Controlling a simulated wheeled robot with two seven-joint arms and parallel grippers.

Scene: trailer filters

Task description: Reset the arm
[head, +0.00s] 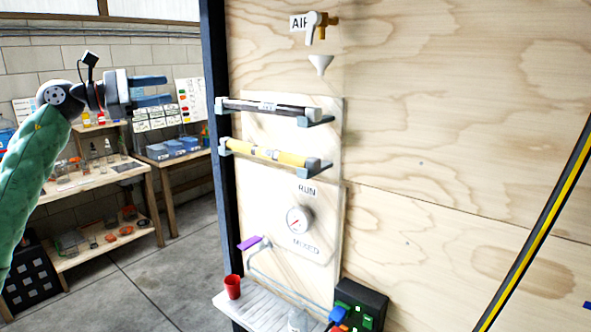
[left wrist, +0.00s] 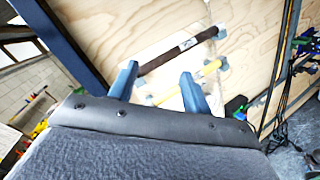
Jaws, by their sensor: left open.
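My left arm in its green sleeve (head: 32,180) comes in from the left in the head view. My left gripper (head: 160,89) is raised in the air, left of the dark post, with its blue fingers pointing right. In the left wrist view its two fingers (left wrist: 158,84) are apart with nothing between them. Two filter tubes lie on wall brackets: a dark one (head: 270,107) above and a yellow one (head: 268,153) below. The left wrist view shows the dark tube (left wrist: 180,50) and the yellow tube (left wrist: 185,84) beyond the fingers. My right gripper is out of view.
A dark post (head: 218,150) edges the plywood wall (head: 450,120). A red cup (head: 232,287) stands on a slatted shelf (head: 262,311). Workbenches (head: 95,182) stand behind on the left.

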